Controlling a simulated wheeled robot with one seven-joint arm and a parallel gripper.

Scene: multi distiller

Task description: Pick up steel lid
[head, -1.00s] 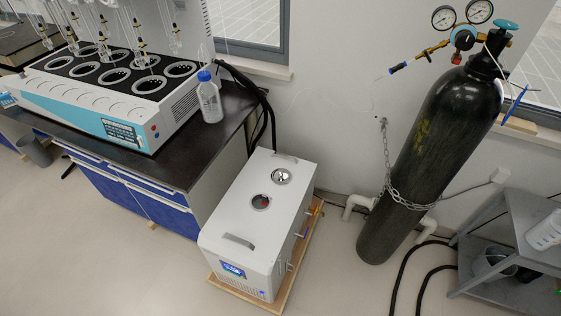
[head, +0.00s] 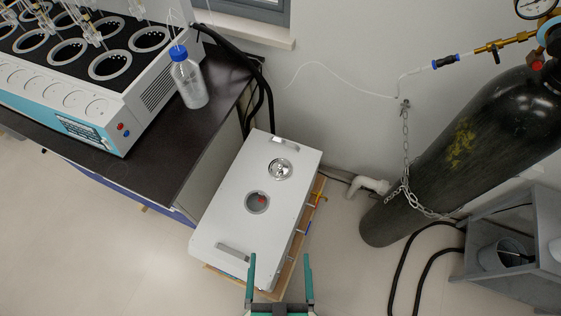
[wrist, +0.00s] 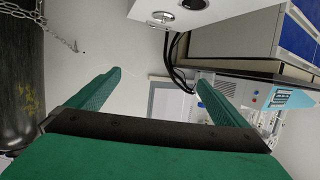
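The steel lid (head: 280,168) is a small shiny disc with a knob. It lies on top of the white box-shaped unit (head: 281,219), behind a round opening (head: 257,202) with something red inside. In the wrist view the lid (wrist: 163,17) shows near the top, on the white unit (wrist: 212,14), beyond my fingertips. My gripper (head: 280,258) has two green fingers spread wide with nothing between them. In the head view it is at the front right edge of the unit, nearer than the lid. The wrist view also shows the gripper (wrist: 158,76) open and empty.
A dark bench (head: 170,172) with a multi-well distiller (head: 150,98) and a blue-capped bottle (head: 188,80) stands left of the unit. A chained black gas cylinder (head: 470,150) and a grey cart (head: 520,240) stand on the right. Two metal handles flank the unit's top.

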